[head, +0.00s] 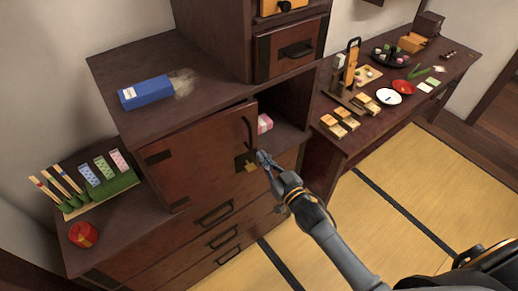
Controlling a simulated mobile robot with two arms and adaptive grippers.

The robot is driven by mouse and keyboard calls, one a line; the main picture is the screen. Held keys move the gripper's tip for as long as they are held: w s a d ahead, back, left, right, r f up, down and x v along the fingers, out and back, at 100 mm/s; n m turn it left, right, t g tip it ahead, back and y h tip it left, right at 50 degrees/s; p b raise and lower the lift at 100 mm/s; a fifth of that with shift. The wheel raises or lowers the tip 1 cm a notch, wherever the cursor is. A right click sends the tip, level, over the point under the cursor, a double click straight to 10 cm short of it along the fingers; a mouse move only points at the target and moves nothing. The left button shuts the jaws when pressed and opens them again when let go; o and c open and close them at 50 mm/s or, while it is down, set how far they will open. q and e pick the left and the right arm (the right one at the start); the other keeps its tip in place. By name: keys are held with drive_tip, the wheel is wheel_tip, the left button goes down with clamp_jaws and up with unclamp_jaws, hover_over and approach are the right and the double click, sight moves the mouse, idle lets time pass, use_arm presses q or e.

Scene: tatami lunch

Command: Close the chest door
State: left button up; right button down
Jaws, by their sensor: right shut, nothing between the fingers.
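The chest door (200,157) is a reddish-brown wood panel on the front of the dark chest (150,245). It has black fittings at its left side, and a dark curved handle and a black and brass lock plate (245,163) near its right edge. The door stands partly open, with the dark compartment showing to its right. My right gripper (263,158) is shut and empty, close to the door's lower right edge beside the lock plate. I cannot tell whether it touches the door. My left gripper is out of view.
A blue box (146,92) lies on the chest top. A red round tin (83,234) and a green stand (100,199) are at left. A table (380,115) with food stands at right. Tatami is clear.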

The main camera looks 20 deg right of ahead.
sight(255, 145)
drive_tip(key=shift+p+x, duration=0.3)
drive_tip(key=shift+x, duration=1.3)
drive_tip(key=shift+w+a+n+g+y+b, duration=0.15)
drive_tip(key=shift+w+n+y+b, duration=0.25)
drive_tip(key=shift+w, duration=0.35)
drive_tip(key=shift+w+a+n+g+y+b, duration=0.2)
drive_tip(key=shift+w+y, duration=0.3)
drive_tip(key=shift+w, duration=0.2)
drive_tip(key=shift+d, duration=0.2)
drive_tip(key=shift+r, duration=0.2)
